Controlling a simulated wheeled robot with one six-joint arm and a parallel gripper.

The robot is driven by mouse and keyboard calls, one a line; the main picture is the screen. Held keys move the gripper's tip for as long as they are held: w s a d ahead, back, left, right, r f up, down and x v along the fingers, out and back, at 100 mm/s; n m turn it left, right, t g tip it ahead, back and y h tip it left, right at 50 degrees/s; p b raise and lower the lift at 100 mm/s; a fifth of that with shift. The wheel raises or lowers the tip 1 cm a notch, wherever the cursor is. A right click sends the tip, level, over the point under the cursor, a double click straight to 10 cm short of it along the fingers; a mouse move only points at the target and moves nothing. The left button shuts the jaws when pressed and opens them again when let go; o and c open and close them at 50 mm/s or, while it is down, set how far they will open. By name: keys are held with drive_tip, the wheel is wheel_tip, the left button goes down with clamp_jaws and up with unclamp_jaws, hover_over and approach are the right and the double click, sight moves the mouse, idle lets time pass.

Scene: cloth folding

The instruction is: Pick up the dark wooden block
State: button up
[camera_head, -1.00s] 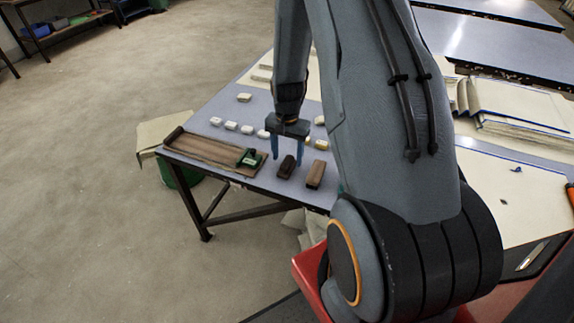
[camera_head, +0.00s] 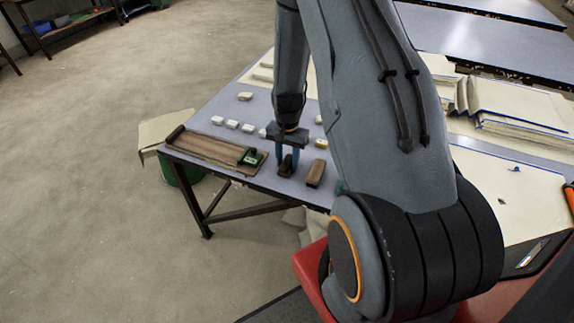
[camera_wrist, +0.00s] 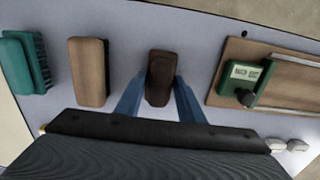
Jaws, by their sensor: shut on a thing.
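The dark wooden block (camera_head: 287,165) is on the table near its front edge, between the blue fingers of my gripper (camera_head: 287,160). In the wrist view the dark block (camera_wrist: 160,78) stands upright in the picture, and the fingers of my gripper (camera_wrist: 158,100) close on its near end from both sides. The block appears to rest on the table still. My gripper hides part of it in the head view.
A lighter brown block (camera_head: 316,172) lies just right of it. A teal brush (camera_wrist: 26,62) shows in the wrist view. A wooden board (camera_head: 205,150) with a green device (camera_head: 250,157) is on the left. Several small white pieces (camera_head: 232,124) lie behind.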

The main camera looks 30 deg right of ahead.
sight(287, 160)
drive_tip(key=shift+r+b, duration=1.35)
drive_tip(key=shift+r, duration=3.7)
